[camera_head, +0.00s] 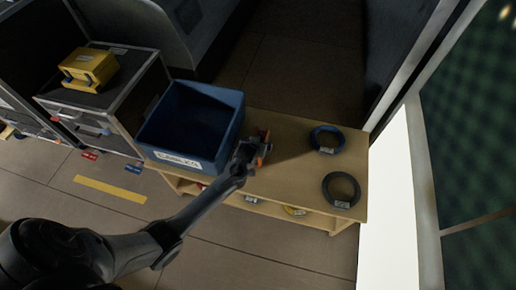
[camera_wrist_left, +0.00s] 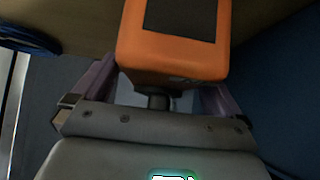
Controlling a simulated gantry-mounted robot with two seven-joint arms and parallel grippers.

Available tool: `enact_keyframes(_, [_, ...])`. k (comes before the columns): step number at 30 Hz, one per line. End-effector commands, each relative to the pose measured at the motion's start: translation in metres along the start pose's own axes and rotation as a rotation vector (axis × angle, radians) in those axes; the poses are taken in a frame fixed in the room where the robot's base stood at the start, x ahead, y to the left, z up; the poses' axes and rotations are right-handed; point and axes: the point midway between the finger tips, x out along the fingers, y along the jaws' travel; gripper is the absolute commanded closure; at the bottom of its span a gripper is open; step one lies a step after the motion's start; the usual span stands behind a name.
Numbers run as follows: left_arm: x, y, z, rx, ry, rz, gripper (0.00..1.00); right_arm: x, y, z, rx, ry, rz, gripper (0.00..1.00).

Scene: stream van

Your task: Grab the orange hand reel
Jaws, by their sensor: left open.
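The orange hand reel (camera_wrist_left: 172,58) fills the upper middle of the left wrist view, with a dark square panel on its face. In the head view only small orange patches show at my left gripper (camera_head: 257,145), which largely hides the reel beside the blue crate on the wooden bench. My left gripper is open. In the wrist view its fingers stand on either side of the reel's near end and short dark stem; I cannot tell whether they touch it. My right gripper is in neither view.
The blue crate (camera_head: 238,112) stands just left of my gripper. A blue cable coil (camera_head: 315,138) and a black cable coil (camera_head: 327,189) lie on the right of the wooden bench (camera_head: 285,180). A yellow case (camera_head: 90,66) sits on a dark case at the left.

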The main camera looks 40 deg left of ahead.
Motion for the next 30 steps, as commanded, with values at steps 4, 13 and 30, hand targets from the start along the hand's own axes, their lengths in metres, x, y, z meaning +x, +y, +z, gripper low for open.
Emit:
enact_keyframes(4, [0.0002,-0.0002,-0.0003,0.000,0.000,0.000,0.00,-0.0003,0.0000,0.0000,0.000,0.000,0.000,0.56])
enact_keyframes(13, [0.0001,-0.0001,0.0000,0.000,0.000,0.000,0.35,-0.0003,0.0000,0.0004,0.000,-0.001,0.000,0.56])
enact_keyframes(30, [-0.0024,0.0002,-0.0034,-0.001,0.002,0.001,0.79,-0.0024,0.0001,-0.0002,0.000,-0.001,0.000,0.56])
